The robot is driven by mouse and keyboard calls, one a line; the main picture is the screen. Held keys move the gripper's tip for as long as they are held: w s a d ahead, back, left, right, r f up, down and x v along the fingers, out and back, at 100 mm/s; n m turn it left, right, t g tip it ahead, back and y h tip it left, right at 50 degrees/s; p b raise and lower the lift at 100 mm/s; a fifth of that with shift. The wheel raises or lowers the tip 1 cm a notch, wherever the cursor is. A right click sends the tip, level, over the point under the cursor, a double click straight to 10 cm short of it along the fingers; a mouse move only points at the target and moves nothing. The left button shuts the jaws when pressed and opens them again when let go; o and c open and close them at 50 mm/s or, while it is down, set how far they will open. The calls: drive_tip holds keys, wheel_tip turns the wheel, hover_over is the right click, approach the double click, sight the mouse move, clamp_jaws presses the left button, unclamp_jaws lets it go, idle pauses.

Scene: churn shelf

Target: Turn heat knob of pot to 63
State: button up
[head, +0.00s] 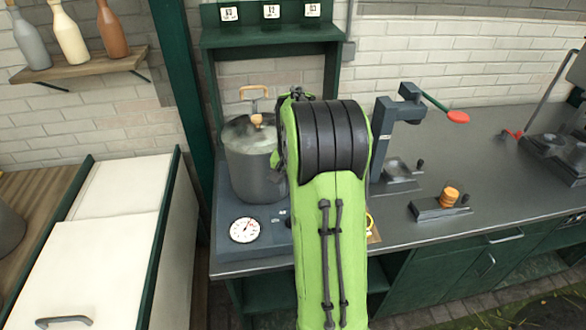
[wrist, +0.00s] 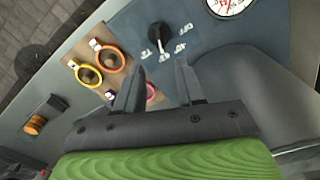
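The grey pot (head: 257,175) stands on a dark blue base at the back of the counter, with a lidded top. In the wrist view the black heat knob (wrist: 161,36) sits on the blue panel, ringed by the white marks OFF, 40, 63 and 75. I cannot tell clearly which mark it points to. My gripper (wrist: 156,72) is open, its two fingers apart and empty, with the knob beyond the tips. A round dial gauge (head: 244,230) with a red needle is on the base; it also shows in the wrist view (wrist: 230,3). My arm hides the knob and gripper in the head view.
Orange and yellow ring-shaped tags (wrist: 108,57) lie on a brown board beside the panel. A black press with a red-tipped lever (head: 395,135) and a small holder with an orange piece (head: 440,207) stand to the right. The right counter has clear room.

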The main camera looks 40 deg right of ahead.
wheel_tip(320, 180, up, 7)
drive_tip(key=p, duration=0.1)
idle(0.5)
drive_tip(key=s+a+r+n+t, duration=0.1)
drive_tip(key=s+a+r+n, duration=0.15)
drive_tip(key=a+r, duration=0.45)
drive_tip(key=s+a+f+n+t, duration=0.2)
drive_tip(key=s+a+n+t, duration=0.2)
drive_tip(key=s+a+n, duration=0.5)
drive_tip(key=s+a, duration=0.4)
drive_tip(key=a, duration=0.4)
drive_tip(key=shift+s+f+t, duration=0.15)
drive_tip(key=shift+s+t, duration=0.15)
drive_tip(key=shift+s, duration=0.1)
